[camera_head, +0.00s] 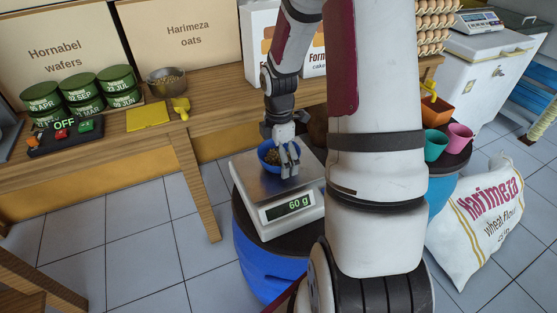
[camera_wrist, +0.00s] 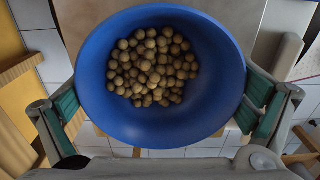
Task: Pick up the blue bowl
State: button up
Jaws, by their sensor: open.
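The blue bowl (camera_head: 266,153) stands on the plate of a scale (camera_head: 247,181) that reads 60 g. In the wrist view the blue bowl (camera_wrist: 215,120) fills the middle and holds many small round brown balls (camera_wrist: 152,66). My gripper (camera_head: 288,160) is at the bowl from above. In the wrist view my gripper (camera_wrist: 160,115) is open, with one finger on the left and one on the right of the bowl's rim. I cannot tell whether the fingers touch the bowl. My arm hides part of the scale's surroundings.
The scale stands on a dark-topped blue barrel (camera_head: 262,262). Behind it is a wooden bench (camera_head: 215,125) with green tins (camera_head: 81,91), a metal bowl (camera_head: 166,80) and a yellow scoop (camera_head: 181,106). To the right are a teal cup (camera_head: 435,145), a pink cup (camera_head: 459,137) and a flour sack (camera_head: 478,220).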

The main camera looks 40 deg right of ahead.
aim_at(279, 164)
jog(key=c, duration=0.9)
jog(key=shift+r, duration=0.4)
notch_tip(279, 164, up, 3)
jog(key=shift+p, duration=0.75)
jog(key=s+a+p, duration=0.1)
jog(key=s, duration=0.3)
jog(key=s+a+r+p, duration=0.1)
jog(key=s, duration=0.4)
jog(key=s+a+p, duration=0.1)
jog(key=s, duration=0.4)
jog(key=shift+r+p, duration=0.2)
jog(key=shift+p, duration=0.1)
jog(key=shift+s+a+p, duration=0.25)
jog(key=shift+s+p, duration=0.55)
jog(key=shift+p, duration=0.25)
